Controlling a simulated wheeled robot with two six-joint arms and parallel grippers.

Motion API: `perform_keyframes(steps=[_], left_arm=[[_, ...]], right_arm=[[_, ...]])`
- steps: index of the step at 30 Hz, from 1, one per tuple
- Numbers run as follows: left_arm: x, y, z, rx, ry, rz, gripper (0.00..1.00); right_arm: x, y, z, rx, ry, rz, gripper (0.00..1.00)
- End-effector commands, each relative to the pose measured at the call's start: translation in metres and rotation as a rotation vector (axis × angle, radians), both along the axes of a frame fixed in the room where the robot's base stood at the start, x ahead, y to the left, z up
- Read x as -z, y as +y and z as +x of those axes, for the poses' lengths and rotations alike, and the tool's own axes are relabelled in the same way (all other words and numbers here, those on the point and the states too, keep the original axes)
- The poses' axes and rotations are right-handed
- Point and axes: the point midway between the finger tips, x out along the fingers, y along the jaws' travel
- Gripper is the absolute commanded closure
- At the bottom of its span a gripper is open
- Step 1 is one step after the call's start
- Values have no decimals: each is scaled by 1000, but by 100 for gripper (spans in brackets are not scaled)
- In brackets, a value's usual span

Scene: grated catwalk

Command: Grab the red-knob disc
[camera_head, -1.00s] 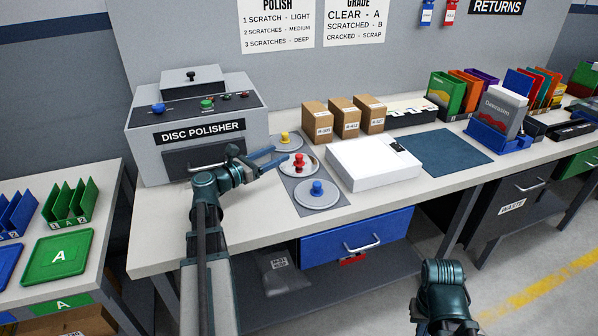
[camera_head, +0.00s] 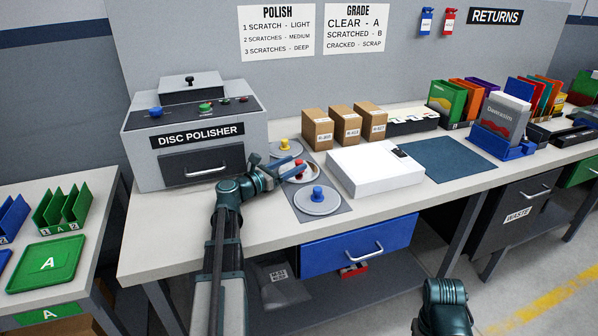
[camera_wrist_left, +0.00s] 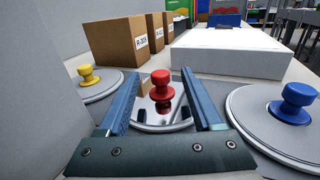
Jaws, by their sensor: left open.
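The red-knob disc (camera_head: 299,176) lies on a grey mat on the workbench, between the yellow-knob disc (camera_head: 285,148) and the blue-knob disc (camera_head: 317,200). In the head view my left gripper (camera_head: 290,167) reaches over it and hides part of it. In the left wrist view the red knob (camera_wrist_left: 162,86) stands upright between the two blue fingers of my open left gripper (camera_wrist_left: 160,95), which do not appear to touch it. The shiny disc shows below the knob. My right arm (camera_head: 443,308) shows at the bottom right, with no fingers visible.
The disc polisher (camera_head: 195,135) stands left of the discs. A white box (camera_head: 375,170) lies close on their right. Several cardboard boxes (camera_head: 345,125) stand behind. The bench front edge and a blue drawer (camera_head: 358,240) are below.

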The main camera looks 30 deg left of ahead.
Motion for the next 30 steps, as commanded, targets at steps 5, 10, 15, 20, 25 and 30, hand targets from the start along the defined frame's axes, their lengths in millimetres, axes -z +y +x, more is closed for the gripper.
perform_keyframes(steps=[5,10,15,20,25,30], left_arm=[[0,-2,7,0,0,0,33],[0,-2,6,0,0,0,33],[0,-2,6,0,0,0,64],[0,-2,6,0,0,0,93],[0,-2,6,0,0,0,100],[0,-2,6,0,0,0,100]], right_arm=[[0,0,0,0,0,0,100],[0,0,0,0,0,0,100],[0,0,0,0,0,0,100],[0,0,0,0,0,0,100],[0,0,0,0,0,0,100],[0,0,0,0,0,0,100]])
